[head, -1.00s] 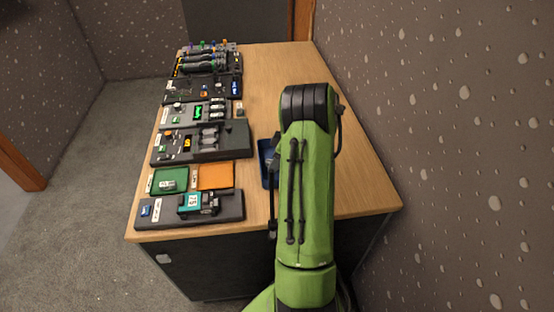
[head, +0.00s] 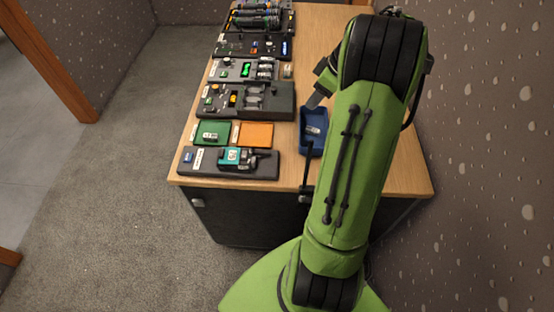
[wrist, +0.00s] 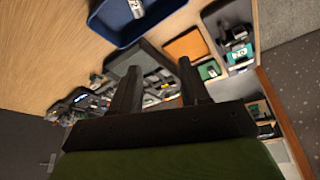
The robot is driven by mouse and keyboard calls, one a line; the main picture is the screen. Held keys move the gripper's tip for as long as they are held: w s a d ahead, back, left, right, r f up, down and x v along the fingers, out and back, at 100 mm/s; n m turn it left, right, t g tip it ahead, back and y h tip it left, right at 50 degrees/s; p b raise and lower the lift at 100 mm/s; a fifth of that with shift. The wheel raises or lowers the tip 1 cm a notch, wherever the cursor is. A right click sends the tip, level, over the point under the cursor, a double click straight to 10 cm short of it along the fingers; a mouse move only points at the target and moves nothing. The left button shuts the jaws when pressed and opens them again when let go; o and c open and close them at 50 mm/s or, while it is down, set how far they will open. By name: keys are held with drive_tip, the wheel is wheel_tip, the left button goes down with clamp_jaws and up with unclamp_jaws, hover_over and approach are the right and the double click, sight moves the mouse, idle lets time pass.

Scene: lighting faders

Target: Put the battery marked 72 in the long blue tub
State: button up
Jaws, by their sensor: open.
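The long blue tub (head: 312,148) stands on the table's right side in the head view, and part of it shows at the top of the wrist view (wrist: 113,35). A battery with a white label (head: 312,129) lies inside the tub; it also shows in the wrist view (wrist: 136,8), cut by the frame's top edge. Its label bears dark digits too small to read surely. My gripper (wrist: 157,72) is open with nothing between its fingers. In the head view it is partly hidden behind my arm, at the tub's far end.
A green tray (head: 222,129) holding a small battery and an orange tray (head: 256,135) lie left of the tub. A dark board with a teal device (head: 232,157) lies at the near edge. Several dark panels with faders and batteries line the left side.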

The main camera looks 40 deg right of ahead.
drive_tip(key=s+a+r+m, duration=0.1)
drive_tip(key=a+r, duration=0.4)
drive_tip(key=a, duration=0.5)
drive_tip(key=s+a+r+m, duration=0.1)
drive_tip(key=s+a+r, duration=0.1)
drive_tip(key=a+r, duration=0.5)
drive_tip(key=s+a+f+m+t+h, duration=0.1)
drive_tip(key=s+a+f+m, duration=0.1)
drive_tip(key=s+a, duration=0.9)
drive_tip(key=s+f, duration=0.1)
drive_tip(key=s, duration=0.2)
drive_tip(key=shift+a+f+m+t+h, duration=0.3)
drive_tip(key=shift+a+f+h, duration=0.05)
drive_tip(key=shift+h, duration=0.05)
wheel_tip(320, 180, up, 10)
drive_tip(key=p, duration=0.9)
drive_tip(key=shift+f, duration=0.25)
